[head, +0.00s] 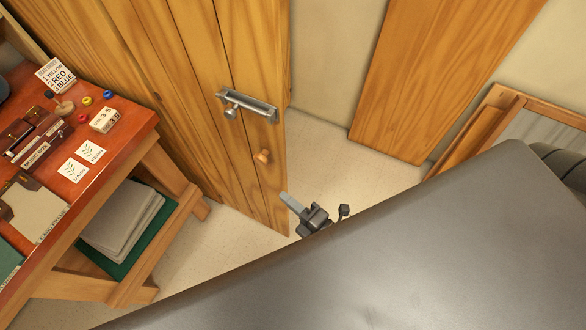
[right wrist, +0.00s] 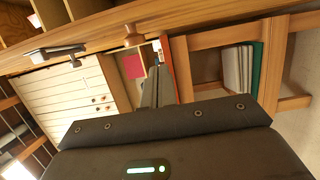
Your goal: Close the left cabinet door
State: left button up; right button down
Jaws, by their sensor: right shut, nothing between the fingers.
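A wooden plank door (head: 232,75) with a metal latch (head: 247,105) and a round wooden knob (head: 262,156) stands upright left of centre in the head view. I cannot tell how far it is open. In the right wrist view its edge runs across the top, with the latch (right wrist: 57,52) and knob (right wrist: 133,36) on it. My right gripper (head: 286,198) is shut and empty, low beside the door's free edge. Its fingers (right wrist: 156,82) point toward the knob in the right wrist view; I cannot tell whether they touch the door. My left gripper is out of view.
A red-topped workbench (head: 120,148) with boxes, cards and a lower shelf stands at the left. A wooden panel (head: 440,70) stands against the wall at the right, near a wooden frame (head: 478,130). Pale floor (head: 330,150) shows between door and panel.

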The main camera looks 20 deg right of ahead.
aim_at(277, 171)
jog(key=w+p, duration=0.1)
jog(key=w, duration=0.2)
jog(key=w+p, duration=0.1)
jog(key=w, duration=0.2)
jog(key=w+p, duration=0.1)
jog(key=w, duration=0.2)
jog(key=shift+d+p, duration=0.25)
jog(key=shift+p, duration=0.05)
